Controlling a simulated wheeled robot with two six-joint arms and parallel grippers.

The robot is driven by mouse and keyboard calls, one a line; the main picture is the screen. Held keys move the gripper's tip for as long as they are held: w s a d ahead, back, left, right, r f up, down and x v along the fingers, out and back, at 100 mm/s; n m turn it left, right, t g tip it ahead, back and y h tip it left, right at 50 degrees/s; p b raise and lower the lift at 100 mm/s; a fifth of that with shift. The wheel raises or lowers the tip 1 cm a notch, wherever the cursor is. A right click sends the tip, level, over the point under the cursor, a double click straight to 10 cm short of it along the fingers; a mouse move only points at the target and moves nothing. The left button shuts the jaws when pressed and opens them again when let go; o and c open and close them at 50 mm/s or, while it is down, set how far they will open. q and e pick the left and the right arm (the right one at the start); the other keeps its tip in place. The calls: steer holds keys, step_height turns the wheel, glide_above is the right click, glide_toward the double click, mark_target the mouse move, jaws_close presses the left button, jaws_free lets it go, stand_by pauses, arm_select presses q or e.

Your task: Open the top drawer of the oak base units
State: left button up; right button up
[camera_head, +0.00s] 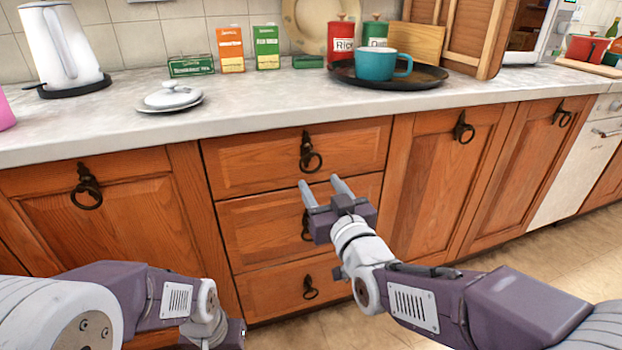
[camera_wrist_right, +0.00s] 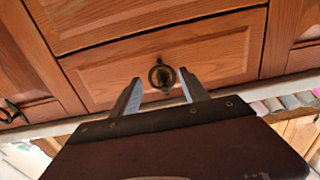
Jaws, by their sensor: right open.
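The oak base unit has a stack of three drawers in the middle. The top drawer (camera_head: 250,163) is shut flush under the worktop and bears a dark ring pull (camera_head: 311,160). My right gripper (camera_head: 320,183) is open and empty, its two fingers pointing at the drawer front, just below the ring in the head view. In the right wrist view, which looks upside down, the ring pull (camera_wrist_right: 162,76) shows between the fingers, apart from both. My left gripper (camera_head: 232,334) shows only in part at the bottom edge; its fingers are hidden.
A middle drawer (camera_head: 250,226) and bottom drawer (camera_head: 265,292) lie below, both shut. Cupboard doors with ring pulls flank the stack.

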mark_target(311, 171)
steer(key=b+x, duration=0.2)
steer(key=x, duration=0.5)
steer(key=shift+w+f, duration=0.1)
steer(key=shift+f, duration=0.05)
jaws_close()
stand_by(1.1)
